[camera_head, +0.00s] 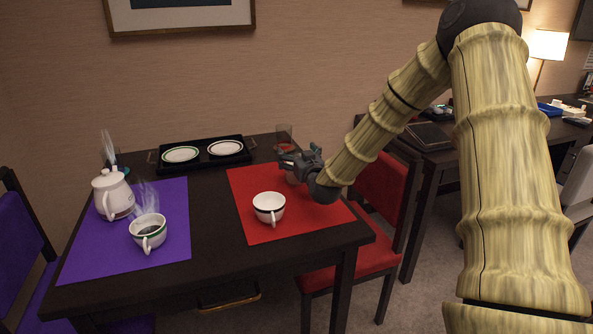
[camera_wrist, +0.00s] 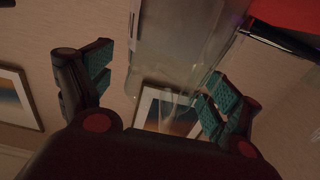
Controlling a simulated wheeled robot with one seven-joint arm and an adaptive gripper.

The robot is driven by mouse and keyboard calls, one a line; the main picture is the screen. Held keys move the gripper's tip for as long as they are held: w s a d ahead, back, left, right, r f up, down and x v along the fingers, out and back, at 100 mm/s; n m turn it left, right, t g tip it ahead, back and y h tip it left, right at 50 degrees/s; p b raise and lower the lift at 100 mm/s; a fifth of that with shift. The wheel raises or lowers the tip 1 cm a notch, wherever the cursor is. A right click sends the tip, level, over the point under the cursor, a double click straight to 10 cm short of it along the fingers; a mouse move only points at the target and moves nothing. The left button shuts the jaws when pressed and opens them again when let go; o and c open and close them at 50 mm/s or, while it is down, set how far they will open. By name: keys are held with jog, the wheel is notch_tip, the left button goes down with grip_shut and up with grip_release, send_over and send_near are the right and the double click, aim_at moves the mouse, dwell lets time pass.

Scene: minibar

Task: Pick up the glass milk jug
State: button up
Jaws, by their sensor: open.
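A clear glass vessel (camera_head: 284,136), which looks like the glass milk jug, stands near the back edge of the table, right of the black tray. My gripper (camera_head: 288,162) is just in front of it, low over the red mat, pointing left. In the wrist view my open gripper (camera_wrist: 150,92) has its two green-padded fingers spread apart. A clear glass body (camera_wrist: 185,45) shows between and beyond them, with no clear contact. Its handle and full outline are hard to make out.
A white cup (camera_head: 269,208) stands on the red mat (camera_head: 312,219). A steaming cup (camera_head: 148,232) and white teapot (camera_head: 113,194) stand on the purple mat (camera_head: 85,262). The black tray (camera_head: 201,143) holds two plates. A red chair (camera_head: 385,185) stands right of the table.

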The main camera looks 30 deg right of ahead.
jog(key=c, duration=1.9)
jog(key=shift+c, duration=0.5)
jog(key=shift+r, duration=0.2)
